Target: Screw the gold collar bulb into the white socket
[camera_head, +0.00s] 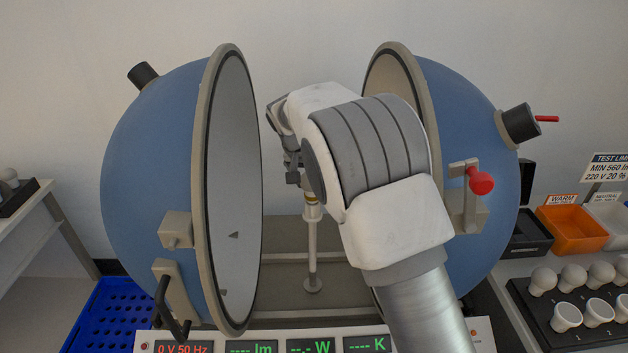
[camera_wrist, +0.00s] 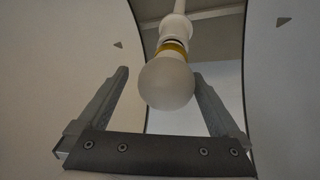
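The gold collar bulb has a frosted white globe (camera_wrist: 166,82) and a gold band (camera_wrist: 173,47). It stands at the white socket (camera_wrist: 176,27), in line with it; a dark gap shows between band and socket, and how deep the thread sits is hidden. My gripper (camera_wrist: 161,76) has one finger on each side of the globe. A gap shows at the left finger; the right finger is close to the globe, and contact there cannot be told. In the head view the socket (camera_head: 312,213) tops a thin post, with my wrist above it hiding the globe.
The blue sphere's left half (camera_head: 150,170) and right half (camera_head: 465,130) stand open on both sides of my arm. A red-knobbed latch (camera_head: 480,181) is on the right half. A bulb tray (camera_head: 560,335) and orange bin (camera_head: 572,232) stand right; a blue crate (camera_head: 115,312) sits lower left.

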